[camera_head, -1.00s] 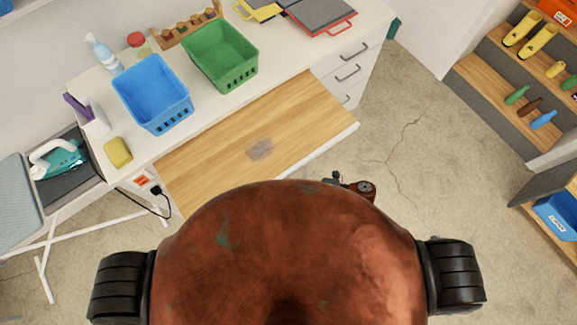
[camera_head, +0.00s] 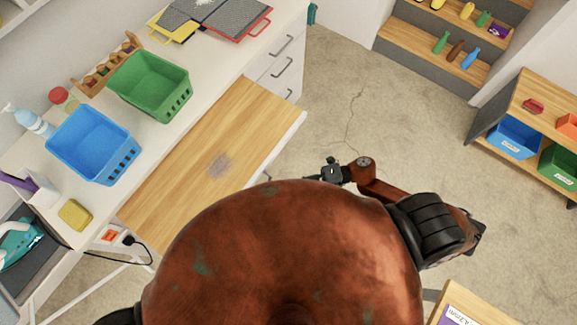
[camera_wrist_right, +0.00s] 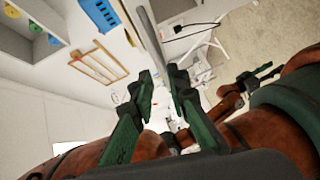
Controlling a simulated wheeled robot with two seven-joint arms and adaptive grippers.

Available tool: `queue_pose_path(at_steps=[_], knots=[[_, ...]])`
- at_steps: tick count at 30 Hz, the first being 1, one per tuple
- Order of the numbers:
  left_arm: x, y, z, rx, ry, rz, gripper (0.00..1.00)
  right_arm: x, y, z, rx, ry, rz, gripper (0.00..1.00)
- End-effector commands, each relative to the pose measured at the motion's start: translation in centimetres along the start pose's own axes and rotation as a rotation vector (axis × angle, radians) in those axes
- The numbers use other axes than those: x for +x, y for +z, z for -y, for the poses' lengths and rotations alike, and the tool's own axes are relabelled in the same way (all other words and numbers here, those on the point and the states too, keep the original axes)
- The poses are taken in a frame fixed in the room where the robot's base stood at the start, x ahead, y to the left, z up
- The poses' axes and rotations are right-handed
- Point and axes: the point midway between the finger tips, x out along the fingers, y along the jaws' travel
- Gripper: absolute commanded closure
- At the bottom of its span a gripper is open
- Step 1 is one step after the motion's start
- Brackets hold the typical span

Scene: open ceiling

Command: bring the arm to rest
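My right gripper (camera_wrist_right: 164,82) shows close up in the right wrist view. Its two green and black fingers stand apart with nothing between them. In the head view, part of my right arm shows beyond my brown body, with a dark end (camera_head: 330,172) over the floor beside the wooden desk board (camera_head: 205,155). That end is too small there to make out fingers. My left gripper is hidden in the head view. A small dark gripper-like end (camera_wrist_right: 262,74) beside a brown arm shows at the right of the wrist view, likely my left one; its opening is unclear.
The white counter (camera_head: 88,205) carries a blue basket (camera_head: 95,145), a green basket (camera_head: 150,85), a spray bottle (camera_head: 30,122) and a yellow sponge (camera_head: 75,214). Shelves with bins (camera_head: 515,138) stand at right. A box-like surface (camera_head: 475,305) is near at bottom right. Open floor (camera_head: 400,130) lies between.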

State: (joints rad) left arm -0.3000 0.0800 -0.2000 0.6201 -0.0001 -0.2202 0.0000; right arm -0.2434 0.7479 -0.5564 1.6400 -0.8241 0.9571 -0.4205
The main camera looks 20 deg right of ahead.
Motion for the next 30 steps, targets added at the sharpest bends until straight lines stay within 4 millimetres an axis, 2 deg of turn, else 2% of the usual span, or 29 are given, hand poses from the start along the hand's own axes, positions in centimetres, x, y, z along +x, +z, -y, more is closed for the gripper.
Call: queue_pose_path(at_steps=[12, 14, 17, 20, 21, 23, 24, 26, 27, 29, 30], knots=[[0.0, -0.1, -0.1, 0.000, 0.001, 0.000, 0.60, 0.0, 0.3, 0.1, 0.007, 0.001, 0.011, 0.85], [0.0, -0.1, -0.1, 0.000, 0.001, 0.000, 0.60, -0.1, 1.2, 0.6, 0.029, 0.003, 0.043, 0.85], [0.0, -0.1, -0.1, 0.000, 0.001, 0.000, 0.60, -0.9, 4.6, 2.4, 0.113, 0.010, 0.162, 0.85], [0.0, -0.1, -0.1, 0.000, 0.001, 0.000, 0.60, -2.8, 9.4, 6.1, 0.260, 0.022, 0.354, 0.85], [0.0, -0.1, -0.1, 0.000, 0.001, 0.000, 0.60, -3.9, 11.2, 8.1, 0.332, 0.028, 0.440, 0.85], [0.0, -0.1, -0.1, 0.000, 0.001, -0.001, 0.60, -5.8, 13.6, 11.3, 0.443, 0.036, 0.570, 0.85], [0.0, -0.1, -0.1, 0.000, 0.001, -0.001, 0.60, -7.2, 14.8, 13.6, 0.518, 0.041, 0.653, 0.85], [0.0, -0.1, -0.1, 0.000, 0.001, -0.001, 0.60, -9.3, 16.0, 17.3, 0.633, 0.048, 0.773, 0.85], [0.0, -0.1, -0.1, 0.000, 0.001, -0.001, 0.60, -10.8, 16.4, 19.9, 0.711, 0.052, 0.852, 0.85], [0.0, -0.1, -0.1, 0.000, 0.001, -0.001, 0.60, -12.8, 16.4, 23.8, 0.828, 0.057, 0.964, 0.85], [0.0, -0.1, -0.1, 0.000, 0.001, -0.001, 0.60, -14.1, 16.1, 26.4, 0.907, 0.059, 1.035, 0.85]])
